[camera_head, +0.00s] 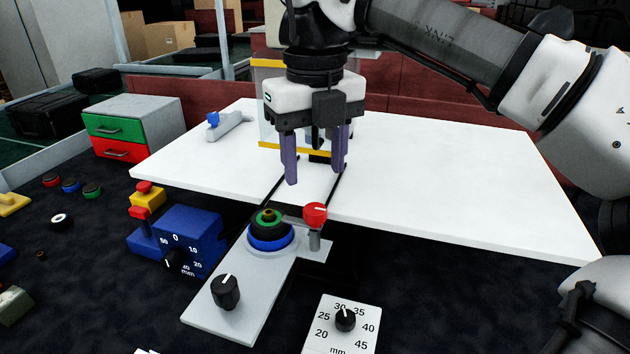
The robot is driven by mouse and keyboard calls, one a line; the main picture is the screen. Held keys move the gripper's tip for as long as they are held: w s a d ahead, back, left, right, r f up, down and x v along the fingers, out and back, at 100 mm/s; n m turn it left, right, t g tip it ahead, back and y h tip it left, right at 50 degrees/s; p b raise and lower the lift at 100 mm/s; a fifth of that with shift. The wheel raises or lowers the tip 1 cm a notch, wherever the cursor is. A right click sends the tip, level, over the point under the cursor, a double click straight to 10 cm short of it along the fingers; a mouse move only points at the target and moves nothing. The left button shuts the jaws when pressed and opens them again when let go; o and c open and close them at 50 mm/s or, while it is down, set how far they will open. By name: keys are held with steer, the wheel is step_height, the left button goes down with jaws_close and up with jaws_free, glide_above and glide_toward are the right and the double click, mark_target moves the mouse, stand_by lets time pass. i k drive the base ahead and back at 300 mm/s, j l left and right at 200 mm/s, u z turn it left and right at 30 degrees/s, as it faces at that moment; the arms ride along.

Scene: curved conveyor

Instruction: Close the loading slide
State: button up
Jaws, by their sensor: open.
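The loading slide is a light grey plate (266,292) that sticks out past the front edge of the white table. A black knob (225,292) with a white line stands on its near end. A blue ring (271,240) and a green ring (266,217) with a dark centre are stacked on its far part. Two dark rails (285,181) run from the plate back towards a housing with yellow stripes (270,147), partly hidden by my gripper. My gripper (316,176) is open and empty, pointing down above the rails, behind the rings and apart from the slide.
A red knob (315,214) on a grey post stands right of the rings. A blue dial box (185,240) is left of the slide, and a white dial plate (345,325) is at its right. The white table (450,180) is clear on the right. Drawers (118,138) stand at back left.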

mark_target(235, 302)
steer(key=k, duration=1)
